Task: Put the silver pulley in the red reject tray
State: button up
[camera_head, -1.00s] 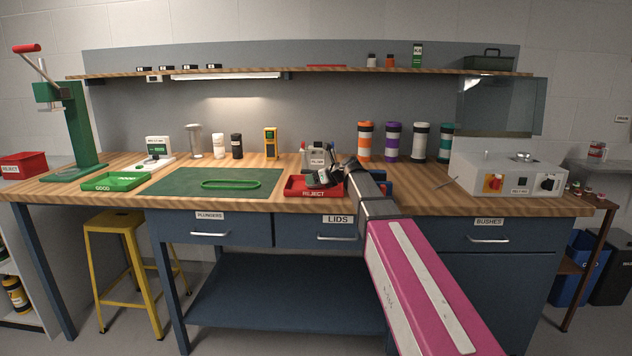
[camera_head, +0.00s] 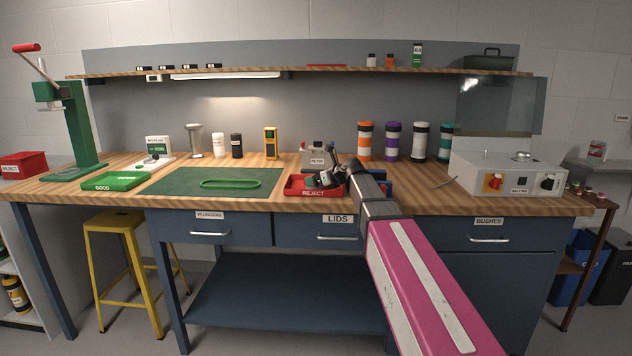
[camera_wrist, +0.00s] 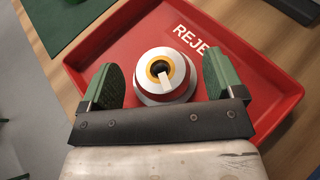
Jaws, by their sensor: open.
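The red reject tray (camera_head: 297,187) lies on the workbench right of the green mat, with white lettering on it; its red rim also shows in the wrist view (camera_wrist: 287,88). The silver pulley (camera_wrist: 150,92), round with a yellow ring around its centre and a reddish band, is inside the tray. My gripper (camera_wrist: 163,72) is open, with one green-padded finger on each side of the pulley and a visible gap to each. In the head view my gripper (camera_head: 330,178) is over the tray's right part, and the pulley is hard to make out there.
A green GOOD tray (camera_head: 113,181) and a green mat (camera_head: 213,182) lie to the left. Orange (camera_head: 365,142), purple, white and teal-topped canisters stand behind on the right. A grey control box (camera_head: 505,176) stands at the bench's right. A small labelled bin (camera_head: 317,157) stands behind the tray.

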jog(key=v, duration=1.1)
